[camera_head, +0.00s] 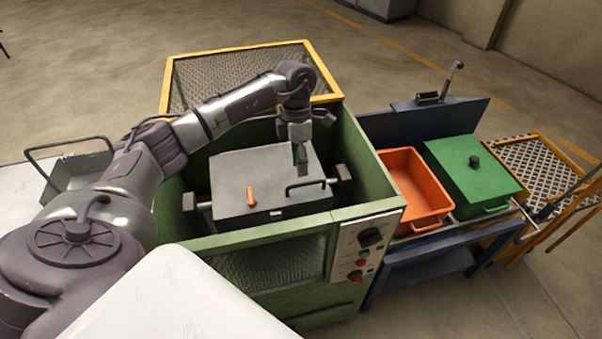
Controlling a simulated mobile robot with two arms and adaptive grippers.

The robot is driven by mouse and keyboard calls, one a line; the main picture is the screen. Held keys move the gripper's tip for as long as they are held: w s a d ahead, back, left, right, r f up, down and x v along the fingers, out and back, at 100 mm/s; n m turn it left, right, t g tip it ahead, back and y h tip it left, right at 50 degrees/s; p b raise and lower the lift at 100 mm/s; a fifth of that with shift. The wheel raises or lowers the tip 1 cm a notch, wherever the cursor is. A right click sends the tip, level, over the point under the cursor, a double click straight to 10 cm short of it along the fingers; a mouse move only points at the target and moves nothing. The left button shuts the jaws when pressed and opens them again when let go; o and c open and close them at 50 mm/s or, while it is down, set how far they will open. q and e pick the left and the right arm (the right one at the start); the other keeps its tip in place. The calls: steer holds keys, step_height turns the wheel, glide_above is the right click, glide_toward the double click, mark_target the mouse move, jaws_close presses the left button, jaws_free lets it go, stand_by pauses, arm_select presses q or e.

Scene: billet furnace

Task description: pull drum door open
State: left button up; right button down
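A grey boxy drum (234,207) sits inside the open green machine. Its flat grey door (262,172) is on top and looks closed. The door carries a black bar handle (305,185) at the front right and an orange latch (250,196) left of it. My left gripper (301,157) points down over the rear right part of the door, behind the black handle and apart from it. Its fingers are small and dark here, so I cannot tell whether they are open. My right gripper is not in view.
The green walls (370,181) of the machine surround the drum, with a yellow-framed mesh guard (258,47) raised behind. A control panel (363,246) is at the front right. An orange bin (403,174) and a green lidded box (463,160) stand on a blue bench to the right.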

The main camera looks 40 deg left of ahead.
arm_select(q)
steer(key=shift+p+x, duration=0.3)
steer(key=shift+x, duration=2.05)
jaws_close()
